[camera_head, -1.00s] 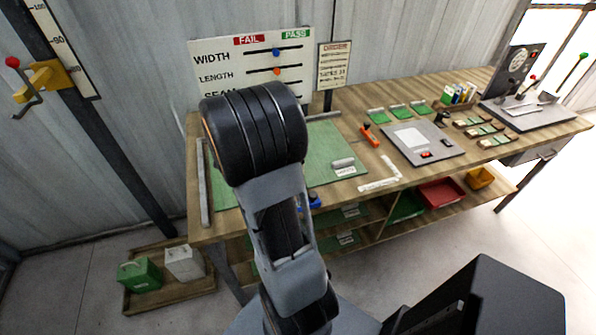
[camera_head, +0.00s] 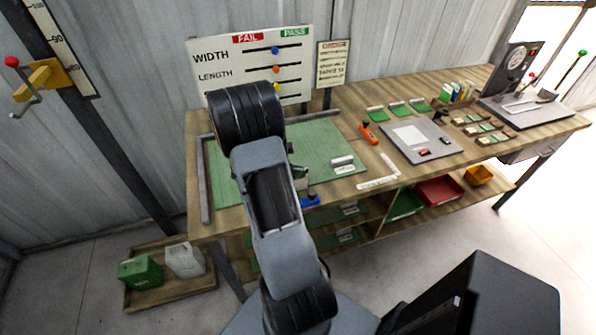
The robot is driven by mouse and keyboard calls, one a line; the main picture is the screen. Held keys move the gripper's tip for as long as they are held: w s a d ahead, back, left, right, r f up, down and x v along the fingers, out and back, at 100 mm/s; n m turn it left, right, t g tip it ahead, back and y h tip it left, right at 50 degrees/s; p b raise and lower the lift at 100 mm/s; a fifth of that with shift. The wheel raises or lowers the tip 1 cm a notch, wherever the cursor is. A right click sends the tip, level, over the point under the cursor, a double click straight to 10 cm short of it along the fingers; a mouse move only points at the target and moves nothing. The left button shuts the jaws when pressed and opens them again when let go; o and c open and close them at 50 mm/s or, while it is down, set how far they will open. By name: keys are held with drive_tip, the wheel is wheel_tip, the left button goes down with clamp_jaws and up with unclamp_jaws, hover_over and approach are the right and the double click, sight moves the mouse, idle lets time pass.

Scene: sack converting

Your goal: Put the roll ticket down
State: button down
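My arm stands in the middle of the head view and covers part of the green mat (camera_head: 322,139) on the bench. Only a small grey and dark part of what looks like my gripper (camera_head: 300,175) shows at the arm's right side, low over the mat's front part. Its fingers are hidden, so I cannot see whether it is open or holds anything. I cannot make out the roll ticket for certain. A small pale block with a white label (camera_head: 343,164) lies near the mat's front right corner, apart from the arm.
The bench (camera_head: 368,166) carries a grey scale-like plate (camera_head: 418,141), an orange-red tool (camera_head: 368,132) and green pads. A FAIL/PASS board (camera_head: 293,57) stands behind the mat. A blue item (camera_head: 310,201) shows at the bench's front edge. A tray with cans (camera_head: 170,294) is on the floor.

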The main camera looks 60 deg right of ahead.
drive_tip(key=shift+f, duration=0.25)
drive_tip(key=c, duration=1.3)
unclamp_jaws()
drive_tip(key=shift+c, duration=0.2)
drive_tip(key=shift+r, duration=0.1)
